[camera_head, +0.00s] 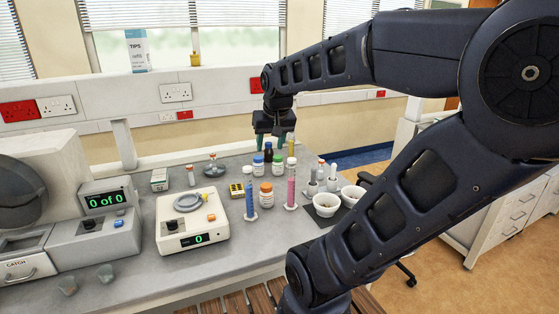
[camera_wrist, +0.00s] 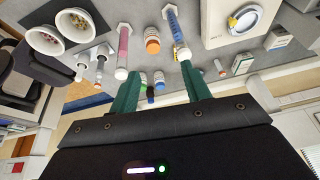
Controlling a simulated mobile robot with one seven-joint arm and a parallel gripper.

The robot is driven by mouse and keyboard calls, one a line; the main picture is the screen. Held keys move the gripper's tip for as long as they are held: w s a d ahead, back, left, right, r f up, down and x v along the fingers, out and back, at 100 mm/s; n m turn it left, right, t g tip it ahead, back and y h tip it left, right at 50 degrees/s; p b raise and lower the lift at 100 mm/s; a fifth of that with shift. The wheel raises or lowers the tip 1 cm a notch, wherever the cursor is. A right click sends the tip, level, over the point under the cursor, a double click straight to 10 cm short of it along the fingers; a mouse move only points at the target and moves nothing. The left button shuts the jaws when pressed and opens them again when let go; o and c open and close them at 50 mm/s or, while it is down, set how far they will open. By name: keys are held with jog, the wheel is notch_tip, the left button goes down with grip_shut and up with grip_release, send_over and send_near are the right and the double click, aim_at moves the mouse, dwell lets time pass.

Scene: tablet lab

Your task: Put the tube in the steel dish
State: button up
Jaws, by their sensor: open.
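My gripper (camera_head: 269,147) is open, pointing down above the far part of the bench, behind several bottles. In the wrist view its two green fingers (camera_wrist: 163,78) are apart with nothing held between them. Two tall tubes stand upright on the bench, one blue (camera_head: 250,192) and one pink (camera_head: 291,184); they also show in the wrist view, blue (camera_wrist: 171,24) and pink (camera_wrist: 123,48). A small red-capped tube (camera_head: 190,176) stands further left. I cannot tell which tube is meant. A round grey dish (camera_head: 188,201) sits on the balance; I cannot tell if it is steel.
White bowls (camera_head: 326,204) with small contents are at the right.

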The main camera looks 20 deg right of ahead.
jog(key=s+f+n, duration=0.1)
jog(key=s+f, duration=0.1)
jog(key=s, duration=0.5)
jog(key=shift+f, duration=0.25)
